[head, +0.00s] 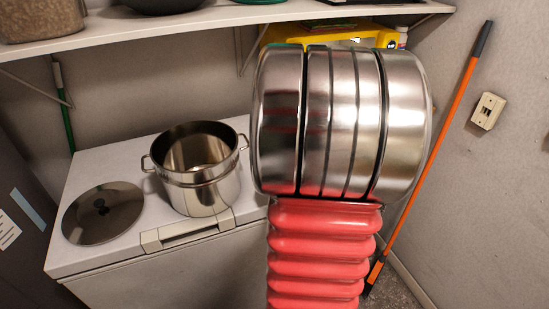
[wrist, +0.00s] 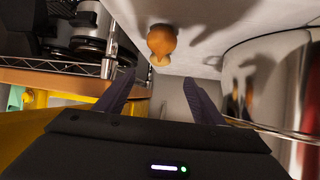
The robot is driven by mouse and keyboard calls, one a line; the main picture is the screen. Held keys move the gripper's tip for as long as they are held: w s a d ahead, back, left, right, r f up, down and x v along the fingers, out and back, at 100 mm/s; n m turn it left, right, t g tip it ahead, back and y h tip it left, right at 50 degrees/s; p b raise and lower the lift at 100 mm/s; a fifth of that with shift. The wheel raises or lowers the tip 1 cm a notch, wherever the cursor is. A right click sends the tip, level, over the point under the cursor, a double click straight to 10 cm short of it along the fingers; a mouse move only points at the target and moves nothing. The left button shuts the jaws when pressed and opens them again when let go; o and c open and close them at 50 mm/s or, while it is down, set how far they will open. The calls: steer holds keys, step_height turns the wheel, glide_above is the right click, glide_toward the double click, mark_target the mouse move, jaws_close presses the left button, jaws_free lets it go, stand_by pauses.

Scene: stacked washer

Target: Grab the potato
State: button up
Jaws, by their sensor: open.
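A brown, rounded lump that looks like the potato (wrist: 162,40) lies on a white surface (wrist: 215,18) in the wrist view, with a paler bit at its lower end. My gripper (wrist: 159,76) is open and empty, its two dark fingers spread apart at the middle of the wrist view. The potato shows just beyond the fingertips, roughly in line with the gap between them and apart from both. In the head view I see neither the potato nor my gripper; my arm covers the right-middle of that view.
A steel pot (head: 203,190) stands open on the white chest (head: 120,165), with its dark lid (head: 103,213) lying to the left. A shiny curved metal surface (wrist: 270,80) is close on the right in the wrist view. A shelf (head: 200,24) runs above. An orange-handled pole (head: 440,140) leans at the right wall.

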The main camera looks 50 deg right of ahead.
steer(key=shift+x, duration=3.9)
steer(key=shift+x, duration=2.6)
steer(key=shift+f, duration=0.1)
steer(key=shift+c, duration=0.5)
steer(key=c, duration=1)
